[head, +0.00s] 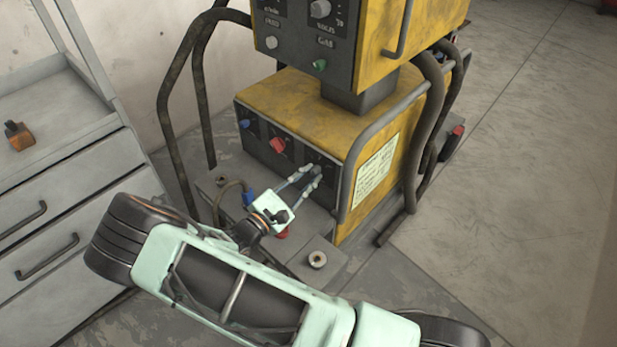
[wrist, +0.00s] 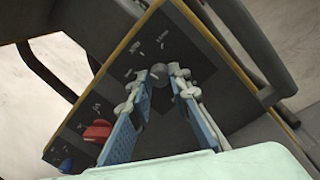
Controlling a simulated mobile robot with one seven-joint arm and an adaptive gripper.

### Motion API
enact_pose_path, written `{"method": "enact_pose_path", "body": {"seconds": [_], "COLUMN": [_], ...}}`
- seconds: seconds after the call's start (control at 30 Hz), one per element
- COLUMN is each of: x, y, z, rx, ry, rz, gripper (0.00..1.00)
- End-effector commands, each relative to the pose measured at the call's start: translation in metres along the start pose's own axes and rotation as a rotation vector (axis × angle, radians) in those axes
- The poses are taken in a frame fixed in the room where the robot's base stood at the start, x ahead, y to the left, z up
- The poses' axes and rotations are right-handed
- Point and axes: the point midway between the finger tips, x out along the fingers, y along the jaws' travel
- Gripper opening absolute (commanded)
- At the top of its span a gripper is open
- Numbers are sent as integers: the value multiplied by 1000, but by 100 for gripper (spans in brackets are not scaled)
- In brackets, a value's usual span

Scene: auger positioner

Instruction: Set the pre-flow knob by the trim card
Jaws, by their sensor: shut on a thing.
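The yellow machine's lower front panel (head: 262,142) carries a blue knob (head: 245,123), a red knob (head: 278,146) and a grey knob at the right, mostly hidden by my fingers. My gripper (head: 312,172) is shut on that grey knob. In the wrist view, the fingertips (wrist: 161,72) stand on either side of it. The red knob (wrist: 97,131) and blue knob (wrist: 66,165) show beside the left finger. White panel marks are too small to read. A pale printed card (head: 376,178) is on the machine's yellow side; its text is unreadable.
An upper control box (head: 320,40) with knobs overhangs the lower unit. Dark hoses (head: 195,90) and a grey tube rail (head: 352,150) flank the panel. A grey drawer cabinet (head: 60,190) with an orange item (head: 18,136) stands left. Floor is clear at right.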

Motion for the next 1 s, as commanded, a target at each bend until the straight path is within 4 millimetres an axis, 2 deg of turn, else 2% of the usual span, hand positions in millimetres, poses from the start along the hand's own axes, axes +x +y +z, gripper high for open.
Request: {"method": "enact_pose_path", "body": {"seconds": [0.33, 0.87, 0.9, 1.0], "x": [-1, -1, -1, -1], "y": [-1, -1, -1, -1], "z": [-1, -1, -1, -1], "rx": [136, 159, 158, 158], "ry": [-6, -7, -7, -8], "rz": [-2, -2, -3, -2], "gripper": [0, 0, 21, 32]}}
